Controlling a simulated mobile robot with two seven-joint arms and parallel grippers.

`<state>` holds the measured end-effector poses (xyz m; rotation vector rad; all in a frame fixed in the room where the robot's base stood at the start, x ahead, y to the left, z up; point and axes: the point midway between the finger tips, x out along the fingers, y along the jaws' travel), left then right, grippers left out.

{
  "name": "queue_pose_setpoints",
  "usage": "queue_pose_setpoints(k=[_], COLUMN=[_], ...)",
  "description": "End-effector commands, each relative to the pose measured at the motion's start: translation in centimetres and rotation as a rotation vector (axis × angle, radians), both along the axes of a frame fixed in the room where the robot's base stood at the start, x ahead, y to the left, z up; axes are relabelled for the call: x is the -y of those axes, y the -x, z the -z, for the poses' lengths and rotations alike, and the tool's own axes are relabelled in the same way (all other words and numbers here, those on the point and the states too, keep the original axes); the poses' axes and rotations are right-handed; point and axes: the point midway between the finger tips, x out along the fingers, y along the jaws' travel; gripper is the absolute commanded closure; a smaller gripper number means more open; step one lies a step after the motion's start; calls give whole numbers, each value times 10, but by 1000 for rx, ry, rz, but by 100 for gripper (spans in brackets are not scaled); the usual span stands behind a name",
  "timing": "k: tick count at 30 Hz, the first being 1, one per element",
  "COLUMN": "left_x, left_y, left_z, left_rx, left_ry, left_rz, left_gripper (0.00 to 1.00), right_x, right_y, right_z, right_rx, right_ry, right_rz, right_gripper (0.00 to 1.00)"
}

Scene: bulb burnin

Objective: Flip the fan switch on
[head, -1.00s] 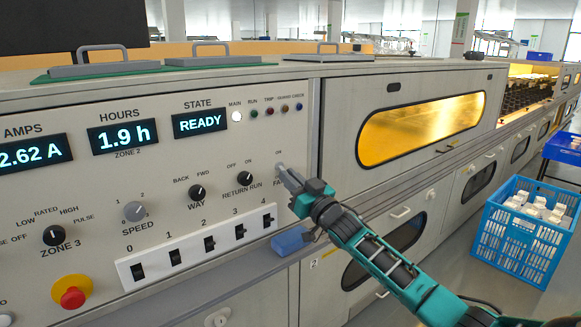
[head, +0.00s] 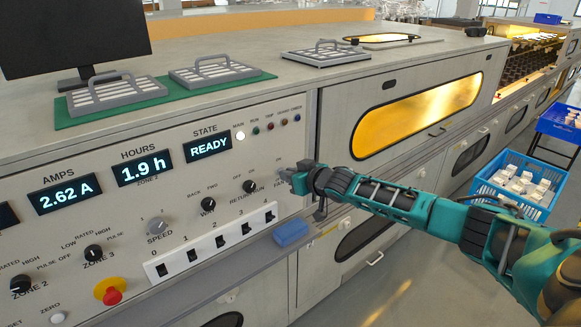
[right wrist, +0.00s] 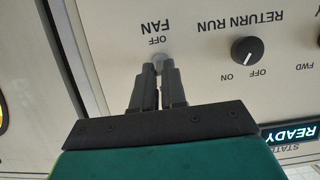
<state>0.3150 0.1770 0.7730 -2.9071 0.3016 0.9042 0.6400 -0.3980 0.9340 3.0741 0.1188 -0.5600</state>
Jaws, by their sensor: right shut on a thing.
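The fan switch (right wrist: 159,58) is a small grey toggle on the pale control panel (head: 140,222). Its FAN and OFF labels read upside down in the right wrist view. My right gripper (right wrist: 160,70) has its two dark fingertips closed around the switch. In the head view my right gripper (head: 290,177) reaches the panel's right end from the right and largely hides the switch. Which way the toggle points cannot be told. The state display (head: 208,146) reads READY. My left gripper is not in view.
The return run knob (right wrist: 244,50) is beside the fan switch. A row of slide switches (head: 219,237) and a blue block (head: 291,232) on a ledge are below. A red stop button (head: 112,296) is at lower left. A blue crate (head: 500,192) stands at right.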

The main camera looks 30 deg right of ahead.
Motion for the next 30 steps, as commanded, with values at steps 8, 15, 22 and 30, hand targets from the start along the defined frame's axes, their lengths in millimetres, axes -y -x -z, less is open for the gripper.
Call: queue_pose_setpoints(k=[8,15,22,30], left_x=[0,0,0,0], left_y=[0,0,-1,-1], left_z=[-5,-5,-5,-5], left_rx=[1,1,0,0], left_ry=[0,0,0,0], left_rz=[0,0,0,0], left_gripper=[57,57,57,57], right_x=[1,1,0,0], right_y=[-4,-6,-7,-7], right_z=[-11,-13,-14,-14], right_rx=[-168,-264,-304,-311], right_ry=[15,21,24,24], right_rz=[2,2,1,1], right_gripper=[100,100,100,100])
